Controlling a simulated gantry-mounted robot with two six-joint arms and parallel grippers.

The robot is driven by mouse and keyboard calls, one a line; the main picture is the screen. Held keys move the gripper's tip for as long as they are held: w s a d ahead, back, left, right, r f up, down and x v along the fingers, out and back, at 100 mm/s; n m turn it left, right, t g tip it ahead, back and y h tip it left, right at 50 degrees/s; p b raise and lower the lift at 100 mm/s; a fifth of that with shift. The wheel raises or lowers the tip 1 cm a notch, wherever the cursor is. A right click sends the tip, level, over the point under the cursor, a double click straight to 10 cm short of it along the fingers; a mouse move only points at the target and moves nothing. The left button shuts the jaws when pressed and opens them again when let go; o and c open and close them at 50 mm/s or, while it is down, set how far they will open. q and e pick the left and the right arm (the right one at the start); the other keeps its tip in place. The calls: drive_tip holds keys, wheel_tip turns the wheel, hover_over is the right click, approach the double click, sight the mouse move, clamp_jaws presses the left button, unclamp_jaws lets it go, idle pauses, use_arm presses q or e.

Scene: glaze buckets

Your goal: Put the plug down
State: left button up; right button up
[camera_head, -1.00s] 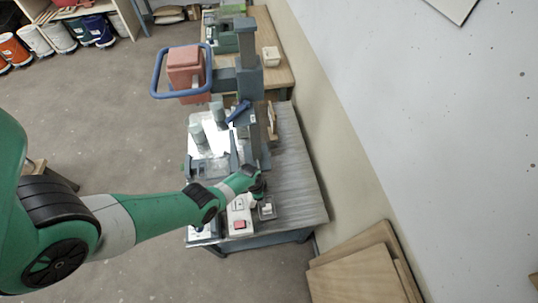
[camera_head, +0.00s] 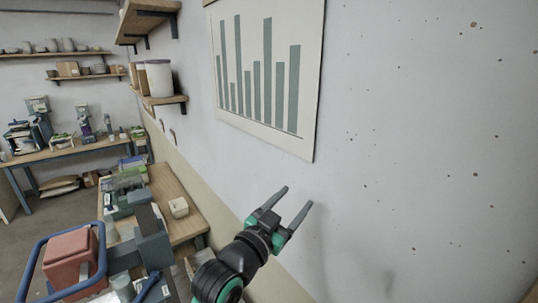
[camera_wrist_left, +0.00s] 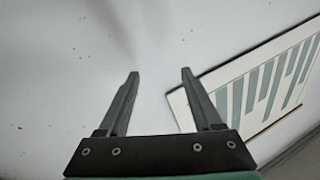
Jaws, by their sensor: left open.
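My left gripper (camera_head: 297,196) is raised in front of the pale wall, its two dark fingers spread apart and pointing up and to the right. I cannot make out a plug in either view now. The grey bench top where the arm was earlier is mostly out of the head view. My right gripper is not in view.
A bar-chart poster (camera_head: 262,75) hangs on the wall (camera_head: 420,150) close to the gripper. A wooden shelf (camera_head: 163,100) holds a white bucket (camera_head: 158,78). A red box (camera_head: 70,262) with a blue frame stands low left, near a wooden table (camera_head: 172,193).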

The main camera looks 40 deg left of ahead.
use_arm(q)
drive_tip(key=s+d+r+t+h, duration=0.2)
drive_tip(key=s+d+r+t, duration=0.2)
drive_tip(key=s+r, duration=0.5)
drive_tip(key=s+d+r+t+h, duration=0.2)
drive_tip(key=s+d+r+t, duration=0.2)
drive_tip(key=s+r, duration=0.6)
wheel_tip(320, 180, up, 4)
drive_tip(key=shift+s+d+r+n+t, duration=0.25)
drive_tip(key=shift+d+n+t, duration=0.05)
drive_tip(key=shift+d, duration=0.95)
